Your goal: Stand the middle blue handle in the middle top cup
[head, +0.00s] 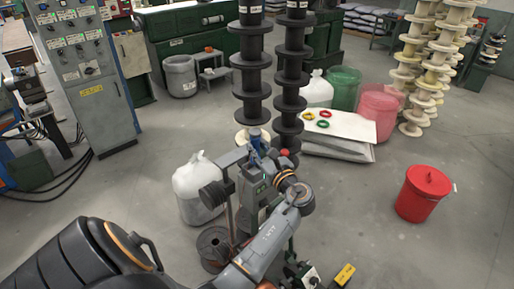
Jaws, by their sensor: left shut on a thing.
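My left arm reaches in from the lower left, and its left gripper (262,149) is near the picture's middle, above a grey-green machine box (252,183). The gripper is shut on a small blue thing (256,136), which looks like the blue handle. My wrist and the machine partly hide it, and its tilt is too small to tell. I cannot pick out the middle top cup; it may be hidden behind the gripper. My right gripper is not in view.
Tall stacks of black spools (251,75) stand just behind the gripper. A white sack (198,190) is to the left. A red bucket (423,193) stands on open floor at right. A white board (340,124) with coloured rings lies behind. A control cabinet (84,75) is at far left.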

